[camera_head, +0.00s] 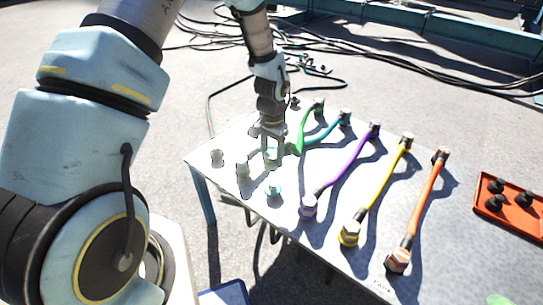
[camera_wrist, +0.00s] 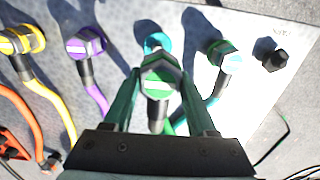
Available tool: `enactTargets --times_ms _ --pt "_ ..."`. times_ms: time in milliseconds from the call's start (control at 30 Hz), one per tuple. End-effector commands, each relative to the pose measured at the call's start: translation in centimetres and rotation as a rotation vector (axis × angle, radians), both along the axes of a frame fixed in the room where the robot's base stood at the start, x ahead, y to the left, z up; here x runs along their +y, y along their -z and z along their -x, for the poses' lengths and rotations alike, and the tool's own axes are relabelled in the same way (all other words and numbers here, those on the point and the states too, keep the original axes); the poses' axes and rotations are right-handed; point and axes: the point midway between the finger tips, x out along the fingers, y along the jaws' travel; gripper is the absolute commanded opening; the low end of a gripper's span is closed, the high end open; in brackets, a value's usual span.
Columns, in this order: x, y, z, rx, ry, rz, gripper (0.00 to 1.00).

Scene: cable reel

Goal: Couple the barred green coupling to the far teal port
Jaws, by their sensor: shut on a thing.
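My gripper (camera_wrist: 158,85) is shut on the green coupling (camera_wrist: 158,72), which has a pale bar across its face. In the head view my gripper (camera_head: 271,153) holds it above the left part of the table, with the green hose (camera_head: 303,132) running back from it. A teal port (camera_wrist: 154,42) lies just beyond the held coupling in the wrist view, partly hidden by it; it also shows in the head view (camera_head: 274,188). A teal, white-banded fitting (camera_wrist: 224,53) with a teal hose stands to its right in the wrist view, apart from the gripper.
A black fitting (camera_wrist: 275,56) stands further right in the wrist view. Purple (camera_head: 309,205), yellow (camera_head: 349,234) and orange (camera_head: 398,260) couplings with hoses line the table (camera_head: 450,235). A red tray (camera_head: 511,225) with black pieces lies at the right. Cables cover the ground behind.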

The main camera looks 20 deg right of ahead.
Motion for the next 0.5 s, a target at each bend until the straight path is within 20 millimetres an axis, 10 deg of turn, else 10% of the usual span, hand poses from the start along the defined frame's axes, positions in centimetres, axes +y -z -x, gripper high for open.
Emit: enactTargets --times_ms 500 --pt "0.0 3.6 0.0 0.0 -0.004 0.001 0.0"
